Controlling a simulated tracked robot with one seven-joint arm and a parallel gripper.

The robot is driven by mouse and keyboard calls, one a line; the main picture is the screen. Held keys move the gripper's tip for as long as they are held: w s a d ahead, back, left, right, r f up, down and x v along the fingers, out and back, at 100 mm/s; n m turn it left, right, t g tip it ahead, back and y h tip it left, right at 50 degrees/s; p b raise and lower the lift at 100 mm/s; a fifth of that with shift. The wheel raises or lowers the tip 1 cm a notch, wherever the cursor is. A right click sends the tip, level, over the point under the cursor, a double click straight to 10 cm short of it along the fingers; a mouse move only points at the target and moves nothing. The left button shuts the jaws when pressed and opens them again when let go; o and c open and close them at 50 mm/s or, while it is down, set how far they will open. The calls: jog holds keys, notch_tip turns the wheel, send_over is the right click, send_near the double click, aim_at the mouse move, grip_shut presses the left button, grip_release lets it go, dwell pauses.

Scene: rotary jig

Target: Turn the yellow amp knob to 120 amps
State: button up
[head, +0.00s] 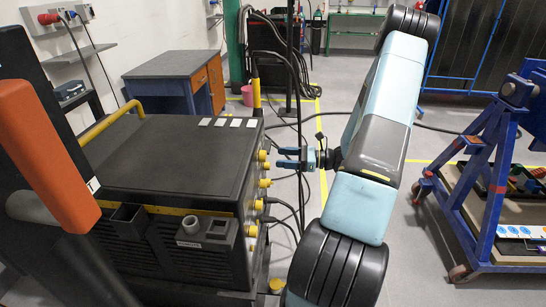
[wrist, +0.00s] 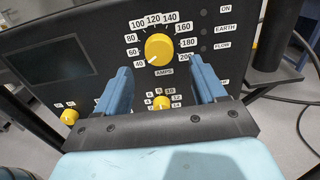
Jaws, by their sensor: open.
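The yellow amp knob (wrist: 158,48) is on the dark panel in the upper middle of the wrist view. White labels from 40 to 200 surround it, with AMPS below. A small mark on its lower left edge seems to point near 40. My gripper (wrist: 160,68) is open and empty, its blue fingers to the lower left and lower right of the knob, apart from it. In the head view my gripper (head: 287,158) is just right of the machine's panel, pointing at it with a small gap. There, I cannot tell for certain which yellow knob is the amp knob.
A smaller yellow knob (wrist: 162,103) sits below, between my fingers, and another yellow knob (wrist: 69,117) is at lower left. The black machine (head: 180,155) has cables (head: 285,205) hanging near its panel. A blue wheeled frame (head: 475,190) stands at right.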

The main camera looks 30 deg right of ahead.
aim_at(263, 156)
jog(key=shift+x, duration=2.65)
jog(key=c, duration=1)
